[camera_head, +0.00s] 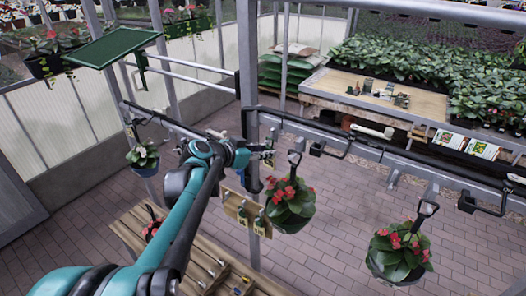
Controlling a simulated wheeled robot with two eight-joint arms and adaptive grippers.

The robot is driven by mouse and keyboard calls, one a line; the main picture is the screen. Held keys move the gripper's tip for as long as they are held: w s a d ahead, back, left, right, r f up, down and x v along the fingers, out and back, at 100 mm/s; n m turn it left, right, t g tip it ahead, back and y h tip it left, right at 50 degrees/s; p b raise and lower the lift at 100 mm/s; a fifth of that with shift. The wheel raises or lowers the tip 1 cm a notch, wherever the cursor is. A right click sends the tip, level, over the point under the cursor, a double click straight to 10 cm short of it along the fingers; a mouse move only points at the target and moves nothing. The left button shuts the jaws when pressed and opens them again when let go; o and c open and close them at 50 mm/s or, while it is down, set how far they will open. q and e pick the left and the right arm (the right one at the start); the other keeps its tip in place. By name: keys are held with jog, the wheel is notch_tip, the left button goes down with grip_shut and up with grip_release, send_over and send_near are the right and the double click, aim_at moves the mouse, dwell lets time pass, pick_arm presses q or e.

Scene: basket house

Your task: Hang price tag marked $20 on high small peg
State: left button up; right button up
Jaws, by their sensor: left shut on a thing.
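My left arm reaches up from the bottom left, and its left gripper (262,148) is near the grey upright post at the middle. The gripper is shut on a small yellowish price tag (269,160), which hangs at the fingertips just right of the post. Its marking is too small to read. A wooden board (232,204) with small tags (259,222) hanging on it is lower on the post. I cannot make out the high small peg near the gripper. My right gripper is not in view.
A dark rail (400,158) with hooks runs right from the post. Hanging pots with red flowers (290,203) and (400,250) are close by on the right. A slatted wooden bench (130,225) is below the arm. A green tray (112,47) is at upper left.

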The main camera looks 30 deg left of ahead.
pick_arm(q)
jog(key=o, duration=0.9)
jog(key=shift+o, duration=0.2)
jog(key=v, duration=1.2)
jog(key=s+d+f+n+g+y+b, duration=0.1)
jog(key=s+d+f+b, duration=0.3)
jog(key=f+b, duration=0.6)
jog(key=s+d+f+n+g+y+b, duration=0.1)
jog(key=s+d+f+b, duration=0.3)
jog(key=f, duration=1.8)
jog(key=s+d+f+n+g+y+b, duration=0.1)
jog(key=s+d+f+g+b, duration=0.2)
jog(key=d+f+b, duration=0.7)
notch_tip(320, 180, down, 7)
jog(key=s+b, duration=0.1)
jog(key=b, duration=0.5)
jog(key=shift+s+d+y, duration=0.3)
jog(key=shift+d, duration=0.05)
